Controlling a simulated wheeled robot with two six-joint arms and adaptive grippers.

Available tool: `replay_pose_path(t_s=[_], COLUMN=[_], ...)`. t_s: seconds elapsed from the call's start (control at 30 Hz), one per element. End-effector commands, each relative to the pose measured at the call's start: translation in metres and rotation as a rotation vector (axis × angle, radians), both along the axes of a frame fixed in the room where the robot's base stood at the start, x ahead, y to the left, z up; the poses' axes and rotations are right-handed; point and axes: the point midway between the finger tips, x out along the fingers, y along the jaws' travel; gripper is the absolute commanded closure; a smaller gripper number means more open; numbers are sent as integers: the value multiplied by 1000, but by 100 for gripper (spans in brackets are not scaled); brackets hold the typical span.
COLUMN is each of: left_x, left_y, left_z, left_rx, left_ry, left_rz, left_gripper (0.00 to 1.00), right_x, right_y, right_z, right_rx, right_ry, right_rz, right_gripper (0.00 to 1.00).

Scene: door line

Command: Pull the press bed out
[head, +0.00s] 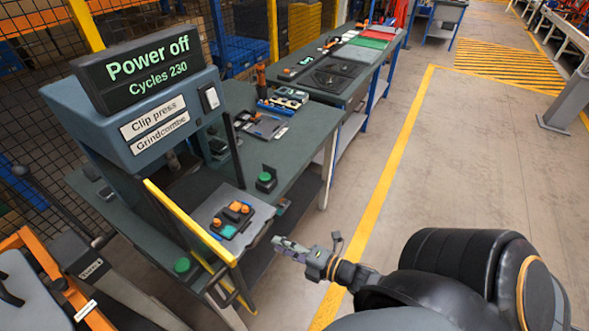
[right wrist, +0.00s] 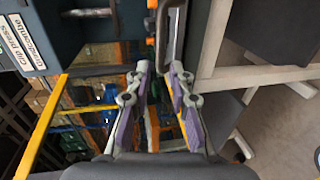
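The press bed (head: 258,223) is a grey plate at the front of the clip press (head: 135,110), bearing orange and teal parts. The press display reads "Power off" and "Cycles 230". My right gripper (head: 282,245) is just off the bed's front right edge, at the near side of the bench. In the right wrist view its purple-padded fingers (right wrist: 160,70) are apart, with nothing seen between them. A grey bar-like handle (right wrist: 178,42) lies just ahead of the fingertips; I cannot tell whether they touch it. My left gripper is out of view.
A yellow guard bar (head: 190,220) slopes beside the bed. A green button box (head: 266,180) and tools (head: 262,125) are on the bench. An orange-framed trolley (head: 30,240) stands at lower left.

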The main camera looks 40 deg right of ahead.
Motion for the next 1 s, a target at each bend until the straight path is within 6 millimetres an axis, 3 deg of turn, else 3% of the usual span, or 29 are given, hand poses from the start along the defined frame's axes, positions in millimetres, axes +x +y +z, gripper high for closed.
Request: replay_pose_path(t_s=[0.4,1.0], left_x=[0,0], left_y=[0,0], left_z=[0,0], left_rx=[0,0], left_ry=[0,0], left_rz=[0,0], left_gripper=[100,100], right_x=[-30,-32], right_y=[-11,-12], right_z=[6,7], right_rx=[0,0], right_ry=[1,1], right_rz=[0,-4], right_gripper=[79,79])
